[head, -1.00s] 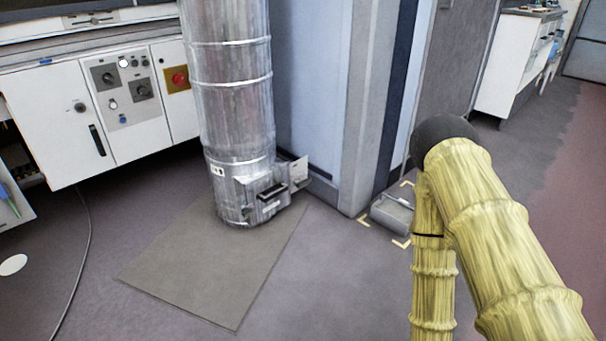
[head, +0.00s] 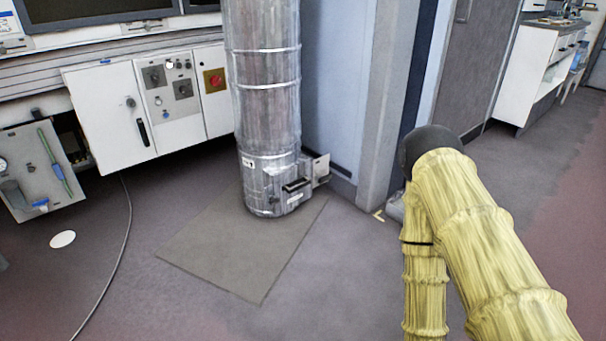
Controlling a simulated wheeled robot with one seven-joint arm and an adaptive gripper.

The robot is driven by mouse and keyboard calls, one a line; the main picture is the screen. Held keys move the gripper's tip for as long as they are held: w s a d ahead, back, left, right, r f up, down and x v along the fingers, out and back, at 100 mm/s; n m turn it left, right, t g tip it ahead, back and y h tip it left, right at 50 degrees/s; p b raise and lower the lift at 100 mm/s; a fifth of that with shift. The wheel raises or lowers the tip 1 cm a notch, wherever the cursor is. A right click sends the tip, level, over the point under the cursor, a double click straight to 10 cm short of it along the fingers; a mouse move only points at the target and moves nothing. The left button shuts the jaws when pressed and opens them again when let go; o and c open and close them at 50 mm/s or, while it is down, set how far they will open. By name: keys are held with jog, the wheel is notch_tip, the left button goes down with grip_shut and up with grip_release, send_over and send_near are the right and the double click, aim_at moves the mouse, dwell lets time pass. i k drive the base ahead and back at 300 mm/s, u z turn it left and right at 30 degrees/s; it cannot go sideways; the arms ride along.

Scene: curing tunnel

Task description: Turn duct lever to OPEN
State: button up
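A vertical silver metal duct (head: 265,90) stands left of the picture's middle, its lower end near the floor. Low on its front is a small metal box with a dark handle-like part (head: 297,185), which may be the duct lever; its setting and any OPEN marking are too small to read. An open plate (head: 320,168) sticks out to the right of the box. My arm, in a yellow sleeve, rises at the lower right, well apart from the duct. My gripper is not in view.
A grey mat (head: 235,245) lies in front of the duct. White cabinets (head: 105,115) with a control panel and a red knob (head: 214,80) stand behind left. A cable (head: 124,240) runs along the floor. A wall column (head: 380,110) stands right of the duct.

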aim_at(321, 180)
jog(key=u, duration=0.4)
jog(key=i, duration=1.65)
jog(key=z, duration=0.4)
